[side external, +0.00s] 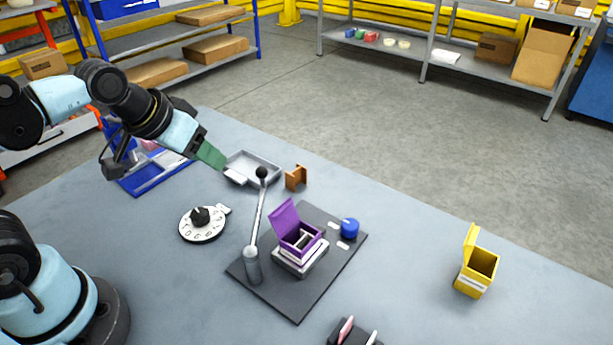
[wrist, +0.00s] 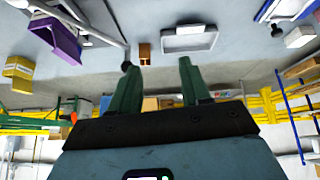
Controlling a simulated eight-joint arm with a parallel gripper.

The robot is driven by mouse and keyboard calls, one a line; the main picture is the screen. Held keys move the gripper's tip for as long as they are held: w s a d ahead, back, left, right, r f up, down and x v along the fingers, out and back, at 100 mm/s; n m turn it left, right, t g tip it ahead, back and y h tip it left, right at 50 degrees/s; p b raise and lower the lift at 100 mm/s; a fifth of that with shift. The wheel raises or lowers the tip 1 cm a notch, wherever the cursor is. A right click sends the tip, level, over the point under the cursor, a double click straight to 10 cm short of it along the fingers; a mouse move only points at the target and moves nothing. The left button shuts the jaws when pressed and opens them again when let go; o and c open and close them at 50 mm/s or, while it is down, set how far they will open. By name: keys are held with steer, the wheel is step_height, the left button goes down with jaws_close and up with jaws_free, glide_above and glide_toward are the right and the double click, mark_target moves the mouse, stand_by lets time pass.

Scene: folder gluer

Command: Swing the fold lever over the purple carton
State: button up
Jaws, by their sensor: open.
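The fold lever (side external: 258,215) is a grey rod with a black ball knob (side external: 262,172). It stands nearly upright from a grey post on the dark base plate (side external: 290,300), left of the purple carton (side external: 295,230). The carton sits on a pale block with its lid flap raised. My gripper (side external: 222,165), with green fingers, is above the table, left of the knob and apart from it in the side view. In the wrist view the fingers (wrist: 158,66) are spread and empty; the knob (wrist: 126,66) shows close by the left fingertip, and the purple carton (wrist: 55,40) is upper left.
A blue knob (side external: 349,228) sits on the plate. A brown bracket (side external: 296,178) and grey tray (side external: 265,164) lie behind the lever. A white dial (side external: 202,224) is to the left, a yellow carton (side external: 477,270) to the right. Table between plate and yellow carton is clear.

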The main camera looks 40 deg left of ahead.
step_height(320, 180, up, 2)
steer(key=w+d+n+g, duration=0.2)
steer(key=n, duration=0.1)
step_height(320, 180, up, 3)
steer(key=n+g, duration=0.5)
steer(key=n, duration=0.2)
glide_above(261, 167)
steer(key=shift+f, duration=0.15)
steer(key=shift+f, duration=0.1)
steer(key=shift+f, duration=5.85)
jaws_close()
